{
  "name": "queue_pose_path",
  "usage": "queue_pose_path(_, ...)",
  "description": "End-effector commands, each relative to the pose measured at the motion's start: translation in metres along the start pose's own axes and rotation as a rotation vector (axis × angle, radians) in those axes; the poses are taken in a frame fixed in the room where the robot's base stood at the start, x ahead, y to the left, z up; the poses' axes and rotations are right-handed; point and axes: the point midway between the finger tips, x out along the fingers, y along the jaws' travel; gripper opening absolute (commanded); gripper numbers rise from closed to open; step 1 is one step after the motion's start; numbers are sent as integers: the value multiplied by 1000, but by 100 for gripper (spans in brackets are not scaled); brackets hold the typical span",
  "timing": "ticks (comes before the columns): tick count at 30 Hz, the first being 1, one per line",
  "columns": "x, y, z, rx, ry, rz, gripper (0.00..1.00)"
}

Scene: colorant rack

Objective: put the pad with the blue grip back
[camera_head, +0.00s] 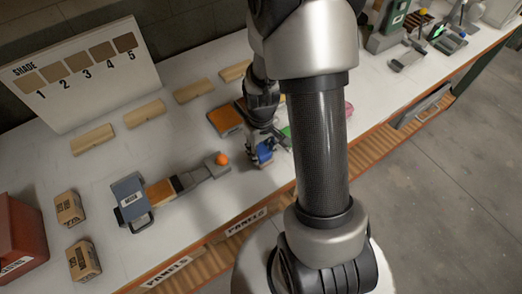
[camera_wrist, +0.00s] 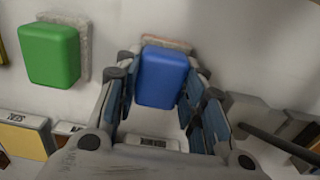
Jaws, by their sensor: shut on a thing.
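The pad with the blue grip (camera_wrist: 162,77) is between the fingers of my gripper (camera_wrist: 162,92) in the wrist view. The fingers are shut on the blue grip, and a pale, brownish pad edge shows beyond it. In the head view the blue grip (camera_head: 264,154) shows under my gripper (camera_head: 259,148), over the white bench near its front edge. I cannot tell whether the pad touches the bench. A pad with a green grip (camera_wrist: 48,54) is at upper left in the wrist view, apart from my gripper.
An orange-topped block (camera_head: 225,120) lies just left of my gripper. A grey tool with an orange ball (camera_head: 221,159) and a labelled grey box (camera_head: 130,198) are further left. Wooden blocks (camera_head: 194,91) line the back, before a shade board (camera_head: 85,72). Bare bench shows around them.

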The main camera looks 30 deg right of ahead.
Motion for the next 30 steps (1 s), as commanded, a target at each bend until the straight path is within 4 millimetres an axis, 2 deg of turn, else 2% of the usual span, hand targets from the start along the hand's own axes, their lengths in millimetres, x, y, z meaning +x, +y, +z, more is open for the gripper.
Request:
queue_pose_path(8,2,0,0,0,2,1,14)
queue_pose_path(9,2,0,0,0,1,0,37)
queue_pose_path(18,1,0,0,0,1,0,57)
queue_pose_path(26,1,0,0,0,1,1,57)
queue_pose_path(30,-6,0,-1,0,3,1,57)
